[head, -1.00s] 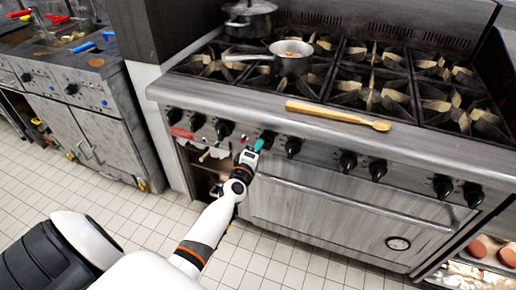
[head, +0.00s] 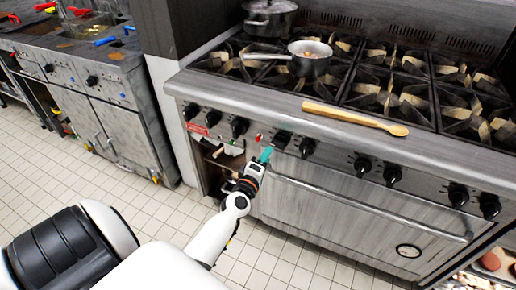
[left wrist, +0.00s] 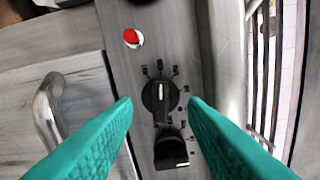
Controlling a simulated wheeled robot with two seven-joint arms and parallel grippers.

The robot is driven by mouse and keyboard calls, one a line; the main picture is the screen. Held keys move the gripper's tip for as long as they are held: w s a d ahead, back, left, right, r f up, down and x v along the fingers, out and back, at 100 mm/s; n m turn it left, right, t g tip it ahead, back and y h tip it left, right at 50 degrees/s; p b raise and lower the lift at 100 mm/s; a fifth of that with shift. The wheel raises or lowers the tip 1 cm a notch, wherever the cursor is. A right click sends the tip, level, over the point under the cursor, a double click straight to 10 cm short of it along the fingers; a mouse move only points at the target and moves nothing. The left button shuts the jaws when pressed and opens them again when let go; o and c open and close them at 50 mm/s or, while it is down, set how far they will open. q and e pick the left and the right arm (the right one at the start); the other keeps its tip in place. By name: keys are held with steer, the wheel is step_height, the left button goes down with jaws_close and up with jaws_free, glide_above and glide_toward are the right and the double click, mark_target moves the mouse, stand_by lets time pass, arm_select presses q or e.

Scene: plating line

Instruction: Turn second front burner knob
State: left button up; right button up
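The stove front (head: 330,172) carries a row of black knobs. One black knob (head: 281,139) sits just right of a small red light (head: 258,137), with another knob (head: 307,147) to its right. My left gripper (head: 265,155) has teal fingers and is just below and left of the first of these knobs. In the left wrist view the fingers (left wrist: 160,115) are spread apart and empty. A knob with a white pointer line (left wrist: 160,97) shows between them, farther off, and a second knob (left wrist: 170,150) is below it. I see no contact. My right gripper is not in view.
A long oven handle (head: 370,208) runs below the knobs. A wooden spoon (head: 355,118) lies along the stove's front edge. A pan (head: 310,60) and a lidded pot (head: 270,17) stand on the burners. The tiled floor in front is clear.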

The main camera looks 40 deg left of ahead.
arm_select(q)
steer(key=v, duration=0.6)
steer(key=shift+s, duration=0.2)
steer(key=shift+d, duration=0.1)
